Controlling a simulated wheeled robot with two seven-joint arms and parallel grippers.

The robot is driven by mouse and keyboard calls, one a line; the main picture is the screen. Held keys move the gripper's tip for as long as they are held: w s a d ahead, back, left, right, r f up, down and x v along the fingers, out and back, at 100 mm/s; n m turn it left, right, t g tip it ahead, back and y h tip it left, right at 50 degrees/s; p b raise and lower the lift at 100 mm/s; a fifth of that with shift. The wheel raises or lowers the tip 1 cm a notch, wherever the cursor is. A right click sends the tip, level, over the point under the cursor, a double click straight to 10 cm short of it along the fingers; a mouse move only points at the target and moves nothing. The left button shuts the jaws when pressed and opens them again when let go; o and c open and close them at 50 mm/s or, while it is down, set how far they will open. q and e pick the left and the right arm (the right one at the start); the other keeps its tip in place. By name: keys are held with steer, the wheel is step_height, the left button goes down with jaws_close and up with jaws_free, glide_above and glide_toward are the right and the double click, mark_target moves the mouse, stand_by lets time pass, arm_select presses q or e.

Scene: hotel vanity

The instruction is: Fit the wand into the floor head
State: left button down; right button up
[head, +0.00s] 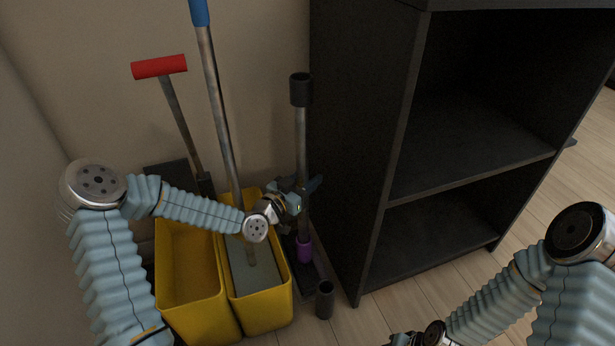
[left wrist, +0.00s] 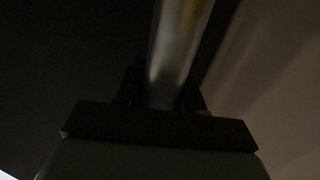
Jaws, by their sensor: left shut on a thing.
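The wand (head: 301,135) is a grey metal tube with a black upper end, standing close to upright beside the black shelf unit. My left gripper (head: 303,190) is shut on the tube about midway down. In the left wrist view, the shiny tube (left wrist: 178,50) runs up from between the fingers. A purple collar (head: 305,250) surrounds the wand's lower end, above the dark floor head (head: 308,278) on the floor. I cannot tell how deep the wand sits in the collar. My right gripper (head: 402,339) shows only partly at the bottom edge.
A yellow two-part bucket (head: 190,290) stands left of the floor head, with a blue-topped pole (head: 212,80) and a red-handled tool (head: 160,67) nearby. A short dark cylinder (head: 325,300) stands in front. The black shelf unit (head: 350,130) is close on the right.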

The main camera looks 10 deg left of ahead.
arm_select(q)
steer(key=shift+f, duration=0.35)
stand_by(0.7)
steer(key=c, duration=0.6)
jaws_free()
steer(key=shift+s, duration=0.1)
steer(key=p+v, duration=0.1)
steer(key=v, duration=1.2)
steer(key=shift+s+a+p, duration=0.2)
steer(key=shift+s+p, duration=0.05)
steer(key=shift+p, duration=0.15)
